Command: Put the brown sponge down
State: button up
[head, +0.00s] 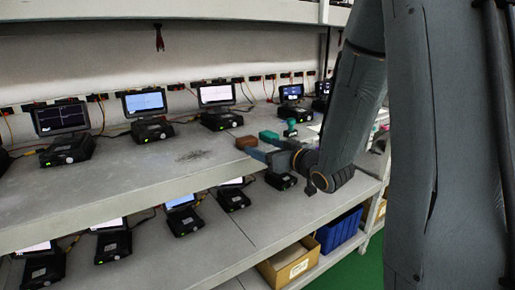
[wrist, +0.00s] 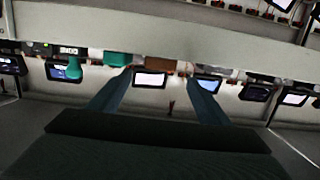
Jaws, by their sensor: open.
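The brown sponge (head: 247,142) rests on the upper shelf near its front, just beyond my fingertips. In the wrist view, which looks upside down, the brown sponge (wrist: 158,66) lies across the gap ahead of the two blue fingers. My gripper (head: 258,156) is open, with its fingers reaching in over the shelf's front edge. It also shows in the wrist view (wrist: 160,76), with the fingers spread apart and nothing between them. Whether a fingertip touches the sponge I cannot tell.
A green block (head: 268,136) and a teal knobbed object (head: 291,127) sit right of the sponge. Black devices with screens (head: 219,119) line the upper shelf (head: 120,175). Bare shelf lies to the left. Below are more devices, a cardboard box (head: 288,266) and a blue bin (head: 340,231).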

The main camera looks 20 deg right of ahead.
jog(key=s+f+m+g+h, duration=0.3)
jog(key=s+f+g+h, duration=0.2)
jog(key=s+f+g, duration=0.85)
jog(key=s+a, duration=0.3)
jog(key=s, duration=0.9)
jog(key=shift+a+r+m, duration=0.15)
jog(key=shift+r+m, duration=0.1)
jog(key=shift+m, duration=0.05)
jog(key=shift+g, duration=0.25)
